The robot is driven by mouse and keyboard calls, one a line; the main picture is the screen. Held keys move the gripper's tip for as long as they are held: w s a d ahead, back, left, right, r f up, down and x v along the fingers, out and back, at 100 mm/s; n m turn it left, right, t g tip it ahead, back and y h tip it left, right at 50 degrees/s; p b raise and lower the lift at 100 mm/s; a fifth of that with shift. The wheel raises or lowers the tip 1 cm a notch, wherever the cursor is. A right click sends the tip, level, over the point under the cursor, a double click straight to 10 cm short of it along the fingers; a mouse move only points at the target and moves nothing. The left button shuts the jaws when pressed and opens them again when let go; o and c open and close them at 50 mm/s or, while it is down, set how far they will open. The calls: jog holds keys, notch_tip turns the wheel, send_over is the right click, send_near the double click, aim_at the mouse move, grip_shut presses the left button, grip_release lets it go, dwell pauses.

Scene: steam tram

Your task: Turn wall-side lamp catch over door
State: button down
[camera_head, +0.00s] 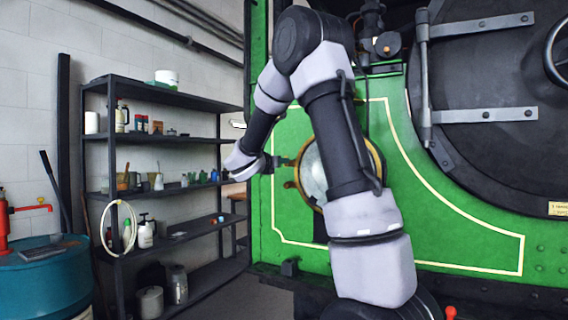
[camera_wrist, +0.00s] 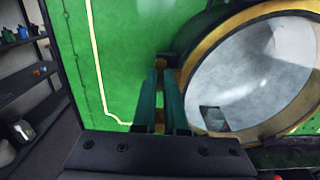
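The round lamp (camera_head: 313,172) with a brass rim and a pale glass door is set on the green front of the tram. It fills the right of the wrist view (camera_wrist: 255,75). Small brass and dark fittings stick out at its left rim, on the side towards the wall. One brass fitting, seemingly the catch (camera_wrist: 160,62), shows at my fingertips in the wrist view. My gripper (camera_wrist: 160,75) reaches the lamp's left edge with its two fingers a narrow gap apart. I cannot tell whether the fingers press on the catch. My arm hides part of the lamp in the head view.
A dark shelf rack (camera_head: 165,140) with bottles and tins stands along the wall at left. A blue drum (camera_head: 45,280) with a red pump is at the lower left. The round black boiler door (camera_head: 500,120) with hinge straps is at right. Open floor lies between rack and tram.

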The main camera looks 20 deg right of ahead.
jog(key=shift+m, duration=0.3)
jog(key=shift+s+d+f+m, duration=0.1)
jog(key=shift+s+f+m, duration=0.1)
jog(key=shift+m, duration=2.65)
jog(key=shift+s+d+f+m, duration=0.1)
jog(key=shift+d+f+m, duration=0.1)
jog(key=shift+m, duration=2.7)
jog(key=shift+s+d+f+m, duration=0.1)
jog(key=shift+s+f+m, duration=0.1)
jog(key=shift+m, duration=2.65)
jog(key=c, duration=1)
grip_release()
jog(key=shift+o, duration=0.2)
jog(key=shift+a, duration=0.15)
